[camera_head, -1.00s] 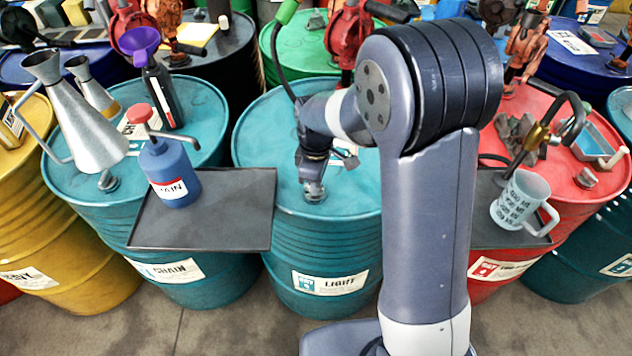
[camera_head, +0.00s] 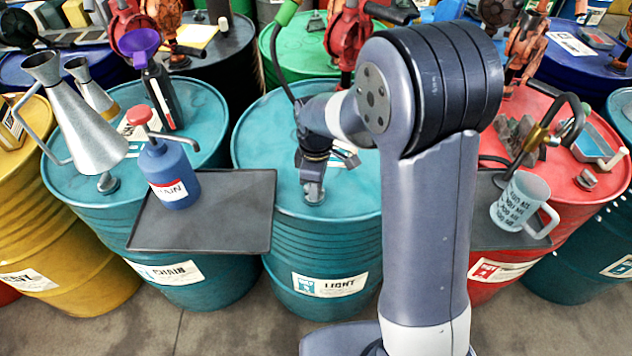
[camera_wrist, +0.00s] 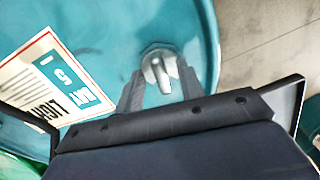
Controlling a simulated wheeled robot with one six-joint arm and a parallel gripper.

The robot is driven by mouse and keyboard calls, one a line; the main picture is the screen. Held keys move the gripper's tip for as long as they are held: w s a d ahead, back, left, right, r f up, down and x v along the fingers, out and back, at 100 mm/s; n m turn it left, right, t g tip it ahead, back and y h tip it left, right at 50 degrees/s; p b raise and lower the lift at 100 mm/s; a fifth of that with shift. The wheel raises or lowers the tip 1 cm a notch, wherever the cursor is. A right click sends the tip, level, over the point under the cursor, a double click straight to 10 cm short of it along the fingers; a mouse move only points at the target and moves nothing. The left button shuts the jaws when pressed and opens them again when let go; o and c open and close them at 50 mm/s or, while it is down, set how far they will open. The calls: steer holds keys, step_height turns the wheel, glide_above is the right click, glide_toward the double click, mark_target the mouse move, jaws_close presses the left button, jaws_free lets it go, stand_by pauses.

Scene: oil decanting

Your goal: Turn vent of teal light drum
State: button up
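The teal light drum (camera_head: 318,245) stands in the middle with a "LIGHT" label on its front. Its vent, a small grey metal cap with a raised lever, sits near the front rim of the lid; it shows in the wrist view (camera_wrist: 160,70). My gripper (camera_head: 314,190) points down over the vent. In the wrist view my gripper (camera_wrist: 162,76) has its fingers apart, one on each side of the vent, with a visible gap to the lever. In the head view the fingers hide part of the vent.
A dark tray (camera_head: 235,225) at the left holds a blue pump bottle (camera_head: 170,178). A teal chain drum (camera_head: 205,280) is left, with a metal funnel can (camera_head: 95,135). A pale mug (camera_head: 518,203) stands on the right tray by the red drum (camera_head: 585,200).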

step_height(320, 180, up, 11)
steer(key=shift+b, duration=0.3)
steer(key=shift+f, duration=0.2)
stand_by(0.3)
step_height(320, 180, down, 11)
steer(key=shift+r+p, duration=0.1)
steer(key=shift+p, duration=0.2)
steer(key=shift+r, duration=0.1)
stand_by(0.5)
